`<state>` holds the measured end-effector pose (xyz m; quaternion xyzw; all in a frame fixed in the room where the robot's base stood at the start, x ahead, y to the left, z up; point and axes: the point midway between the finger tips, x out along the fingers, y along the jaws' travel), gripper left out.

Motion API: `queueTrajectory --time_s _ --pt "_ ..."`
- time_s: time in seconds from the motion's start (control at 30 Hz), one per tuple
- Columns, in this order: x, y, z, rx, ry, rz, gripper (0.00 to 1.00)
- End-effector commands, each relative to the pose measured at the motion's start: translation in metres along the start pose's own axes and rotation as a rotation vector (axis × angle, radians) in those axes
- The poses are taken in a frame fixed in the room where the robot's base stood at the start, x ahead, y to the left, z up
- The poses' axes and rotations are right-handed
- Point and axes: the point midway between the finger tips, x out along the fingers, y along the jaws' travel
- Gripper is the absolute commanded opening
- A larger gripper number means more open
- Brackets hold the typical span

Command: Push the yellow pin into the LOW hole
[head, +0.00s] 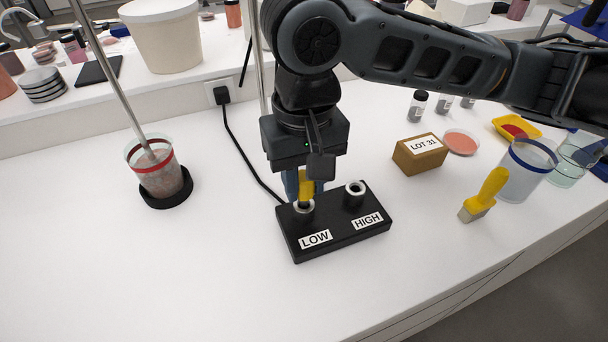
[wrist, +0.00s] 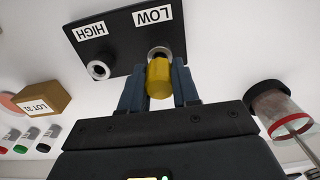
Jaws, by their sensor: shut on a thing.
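The yellow pin (head: 305,186) stands at the LOW hole (head: 303,207) of the black box (head: 345,239), its lower end at or in the ringed socket. How deep it sits cannot be told. My gripper (head: 304,188) is above the LOW side, shut on the yellow pin. In the wrist view the yellow pin (wrist: 159,78) is between the two fingers, and the LOW hole (wrist: 159,52) ring shows just past it. The HIGH hole (head: 355,189) is empty; it also shows in the wrist view (wrist: 98,70). The LOW label (head: 316,239) faces front.
A beaker with a red band (head: 158,168) and a rod stands left. A black cord (head: 247,160) runs from the box to a wall socket. At right are the LOT 31 box (head: 420,154), a yellow brush (head: 484,195) and a blue-rimmed beaker (head: 526,171). The front counter is clear.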

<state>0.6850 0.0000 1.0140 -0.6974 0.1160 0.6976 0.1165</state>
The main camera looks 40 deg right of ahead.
Motion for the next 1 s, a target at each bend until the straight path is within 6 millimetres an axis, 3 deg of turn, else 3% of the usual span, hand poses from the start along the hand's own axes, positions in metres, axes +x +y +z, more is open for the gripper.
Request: queueTrajectory --time_s 0.77,0.8,1.0 --pt "0.018 0.0 0.0 0.0 -0.001 0.0 0.0" --pt "0.017 0.0 0.0 0.0 0.0 0.001 0.34" --pt "0.017 0.0 0.0 0.0 0.0 0.001 0.53"
